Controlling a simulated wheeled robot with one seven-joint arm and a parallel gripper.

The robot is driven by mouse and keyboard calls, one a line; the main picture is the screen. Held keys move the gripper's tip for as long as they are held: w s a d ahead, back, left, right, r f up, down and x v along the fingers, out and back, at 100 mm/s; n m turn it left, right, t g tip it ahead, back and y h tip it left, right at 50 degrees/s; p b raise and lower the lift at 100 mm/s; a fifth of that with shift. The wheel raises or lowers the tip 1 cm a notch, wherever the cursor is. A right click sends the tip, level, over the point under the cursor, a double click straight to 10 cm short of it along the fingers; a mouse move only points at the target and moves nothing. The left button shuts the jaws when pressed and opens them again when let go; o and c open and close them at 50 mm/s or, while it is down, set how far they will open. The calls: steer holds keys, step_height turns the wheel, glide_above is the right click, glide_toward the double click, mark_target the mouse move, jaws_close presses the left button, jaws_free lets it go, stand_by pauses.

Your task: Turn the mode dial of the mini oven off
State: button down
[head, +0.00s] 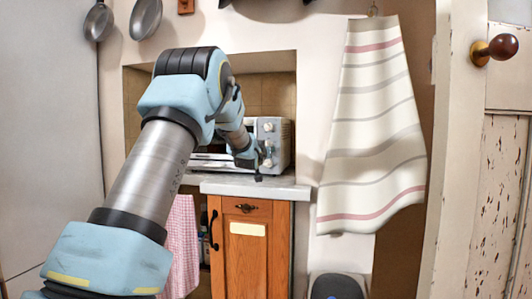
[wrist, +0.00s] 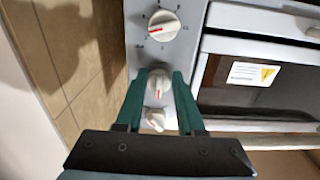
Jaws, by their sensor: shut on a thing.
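The mini oven (head: 281,135) stands on the counter in the recess in the head view, partly hidden behind my arm. Its control panel carries a column of white dials. In the wrist view my gripper (wrist: 160,76) has its two green fingers on either side of the middle dial (wrist: 159,84) and is shut on it. This dial has a red pointer mark; its fine markings are too small to read. Another dial (wrist: 163,25) with a marked scale shows above it, and a third dial (wrist: 155,119) shows below, between the fingers. I cannot read which one is the mode dial.
The oven door with a warning sticker (wrist: 253,74) lies right of the dials in the wrist view, and a tiled wall (wrist: 75,50) lies left. The counter (head: 290,190) runs below the oven. A striped towel (head: 372,130) hangs at the right in the head view.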

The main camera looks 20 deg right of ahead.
stand_by(0.4)
steer(key=c, duration=0.5)
jaws_free()
steer(key=shift+c, duration=0.2)
steer(key=b+v, duration=0.1)
steer(key=v, duration=0.9)
steer(key=shift+s+b, duration=0.35)
steer(key=shift+s, duration=0.05)
steer(key=shift+a, duration=0.1)
